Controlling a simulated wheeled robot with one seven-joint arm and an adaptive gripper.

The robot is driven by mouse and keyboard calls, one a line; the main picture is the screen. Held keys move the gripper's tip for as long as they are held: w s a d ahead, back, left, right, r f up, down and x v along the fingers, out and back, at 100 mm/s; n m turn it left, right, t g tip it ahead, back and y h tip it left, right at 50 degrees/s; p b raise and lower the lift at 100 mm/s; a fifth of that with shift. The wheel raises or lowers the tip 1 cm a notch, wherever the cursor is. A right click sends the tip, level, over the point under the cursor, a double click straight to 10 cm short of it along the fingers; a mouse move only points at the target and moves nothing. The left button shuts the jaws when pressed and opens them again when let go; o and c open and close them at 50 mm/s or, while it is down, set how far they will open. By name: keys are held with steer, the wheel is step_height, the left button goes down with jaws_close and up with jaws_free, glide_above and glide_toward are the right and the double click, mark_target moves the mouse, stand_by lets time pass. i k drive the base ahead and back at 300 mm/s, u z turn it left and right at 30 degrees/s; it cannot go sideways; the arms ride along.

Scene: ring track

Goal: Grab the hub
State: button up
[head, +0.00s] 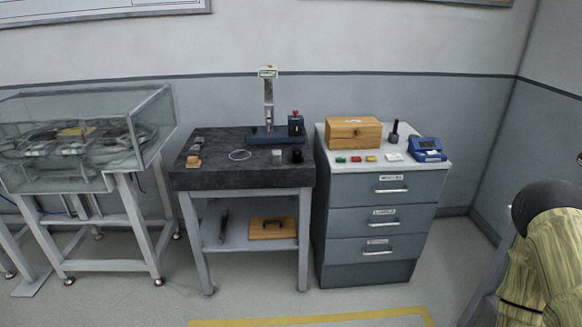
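No part is plainly marked as the hub, and I cannot tell for sure which one it is. On the dark stone-topped table (215,177) stand a small grey cylinder (277,156) and a small black round part (297,156), side by side near the front right. A thin pale ring (239,155) lies flat to their left. A small tan and dark piece (193,161) sits near the left edge. Behind them rises a measuring stand (268,103) on a blue-grey base. My gripper is not in view.
A drawer cabinet (375,222) stands to the right, bearing a wooden box (354,132), a black-handled tool (395,132), small coloured blocks (356,159) and a blue device (427,149). A glass case (60,165) stands left. The floor (250,300) in front of the table is open.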

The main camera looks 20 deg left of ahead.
mark_target(296, 158)
steer(key=k, duration=0.85)
steer(key=u, duration=1)
steer(key=i, duration=0.8)
steer(key=u, duration=0.9)
steer(key=i, duration=1.25)
steer(key=z, duration=1)
steer(key=i, duration=0.75)
steer(key=z, duration=0.75)
